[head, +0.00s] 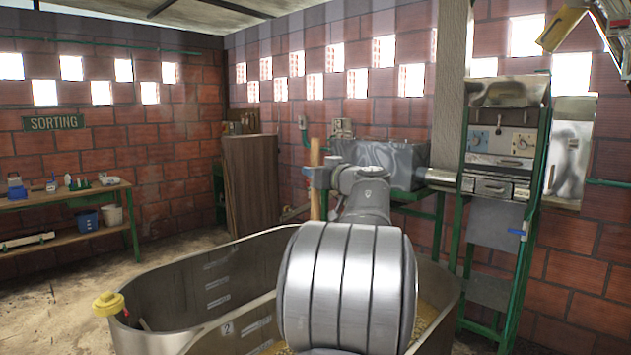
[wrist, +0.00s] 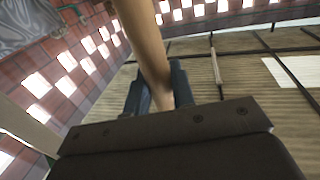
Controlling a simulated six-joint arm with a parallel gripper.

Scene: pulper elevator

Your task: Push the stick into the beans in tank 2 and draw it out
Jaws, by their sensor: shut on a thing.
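The wooden stick (head: 315,158) stands about upright above the far side of the tanks. In the wrist view the stick (wrist: 143,38) runs up from between the dark fingers of my gripper (wrist: 157,92), which is shut on it. In the head view my gripper (head: 322,178) is small and partly covered by my arm. Tank 2 (head: 228,340), a metal tub marked "2", lies in front with tan beans (head: 428,312) in it. My arm hides much of tank 2 and the stick's lower end, so I cannot tell whether the stick touches the beans.
Another metal tank (head: 165,300) adjoins on the left, with a yellow knob (head: 108,303) at its rim. A green-framed metal cabinet (head: 505,180) stands at the right. A workbench (head: 70,195) is at the far left. Brown boards (head: 250,185) lean at the back.

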